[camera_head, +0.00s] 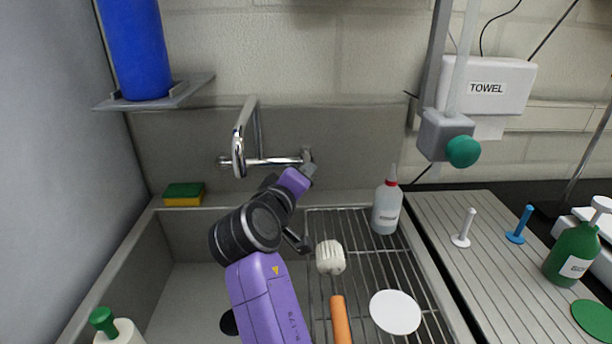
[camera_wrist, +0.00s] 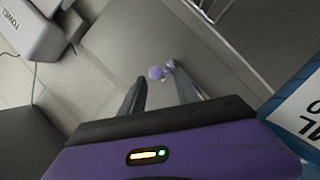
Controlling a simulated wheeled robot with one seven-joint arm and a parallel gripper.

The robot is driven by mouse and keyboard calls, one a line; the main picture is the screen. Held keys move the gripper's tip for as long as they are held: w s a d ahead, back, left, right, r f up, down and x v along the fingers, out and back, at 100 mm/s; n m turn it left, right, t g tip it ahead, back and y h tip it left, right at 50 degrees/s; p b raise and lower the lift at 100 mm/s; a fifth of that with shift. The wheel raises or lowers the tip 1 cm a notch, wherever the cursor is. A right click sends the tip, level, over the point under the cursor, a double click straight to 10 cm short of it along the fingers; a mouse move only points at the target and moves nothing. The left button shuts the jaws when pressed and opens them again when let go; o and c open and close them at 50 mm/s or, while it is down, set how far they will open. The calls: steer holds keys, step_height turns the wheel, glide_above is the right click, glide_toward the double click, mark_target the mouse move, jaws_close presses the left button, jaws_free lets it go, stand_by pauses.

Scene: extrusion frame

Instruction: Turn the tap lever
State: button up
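The chrome tap (camera_head: 240,140) is on the grey splashback above the sink, its spout arching up and its bar running right to a wall fitting (camera_head: 307,154). My gripper (camera_head: 308,170) is just below and in front of the bar's right end and hides part of it; its finger opening is too small to tell in the head view. In the wrist view my gripper (camera_wrist: 160,84) has its fingers apart with nothing held. A small purple knob (camera_wrist: 155,73) with a silver piece beside it shows between or beyond the fingertips; it may be the lever's end. I cannot tell whether the fingers touch it.
A sponge (camera_head: 183,194) lies on the left rim. A towel dispenser (camera_head: 486,86) and green knob (camera_head: 463,151) are on the right.

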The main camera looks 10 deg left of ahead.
steer(key=v, duration=0.3)
steer(key=shift+s+r, duration=0.1)
steer(key=shift+s, duration=0.3)
